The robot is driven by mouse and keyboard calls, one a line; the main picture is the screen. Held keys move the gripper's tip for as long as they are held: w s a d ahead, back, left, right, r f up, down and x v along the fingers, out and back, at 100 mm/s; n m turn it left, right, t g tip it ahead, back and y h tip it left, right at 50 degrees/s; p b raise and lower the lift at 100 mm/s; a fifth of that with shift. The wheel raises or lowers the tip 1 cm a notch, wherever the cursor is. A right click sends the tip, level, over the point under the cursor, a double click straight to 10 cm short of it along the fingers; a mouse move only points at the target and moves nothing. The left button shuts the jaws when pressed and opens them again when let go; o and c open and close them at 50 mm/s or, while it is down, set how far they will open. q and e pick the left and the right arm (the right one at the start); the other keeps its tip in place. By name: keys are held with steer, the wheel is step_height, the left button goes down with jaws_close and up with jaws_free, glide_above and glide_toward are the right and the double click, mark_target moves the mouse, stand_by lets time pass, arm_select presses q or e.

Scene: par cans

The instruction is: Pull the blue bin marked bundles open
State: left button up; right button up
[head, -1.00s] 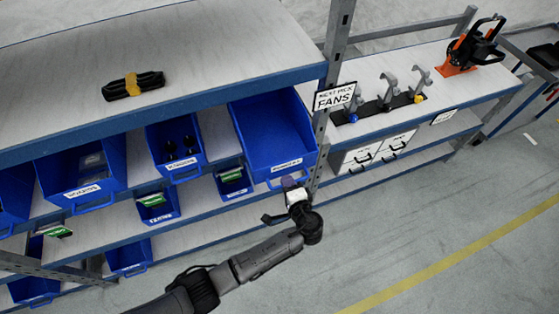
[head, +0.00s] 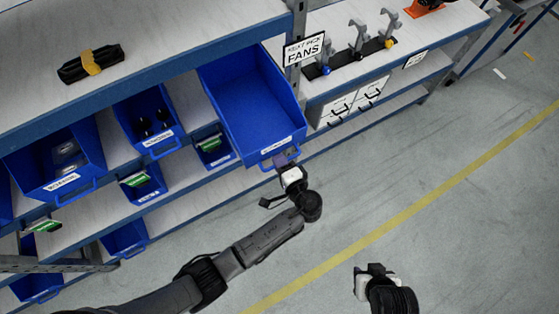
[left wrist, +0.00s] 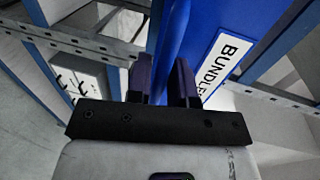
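The large blue bin (head: 252,100) sticks out from the shelf at the centre of the head view, and looks empty. Its white label is too small to read there, but in the left wrist view the label (left wrist: 222,62) reads "BUNDLE", with its end cut off. My left gripper (head: 285,163) is at the bin's front handle. In the left wrist view its two dark fingers (left wrist: 163,85) stand on either side of the blue handle bar (left wrist: 169,45), closed around it. My right gripper (head: 374,272) is low in the head view, away from the shelf; its fingers are unclear.
Other blue bins hang to the left, including one with dark items (head: 148,120) and one with grey items (head: 58,162). A shelf post and a "NEXT PICK FANS" sign (head: 304,49) stand just right of the bin. The floor (head: 440,200) in front is clear.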

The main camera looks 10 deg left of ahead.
arm_select(q)
steer(key=shift+o, duration=1.3)
steer(key=b+v, duration=0.1)
steer(key=v, duration=0.6)
steer(key=shift+s+d, duration=0.2)
steer(key=shift+r, duration=0.1)
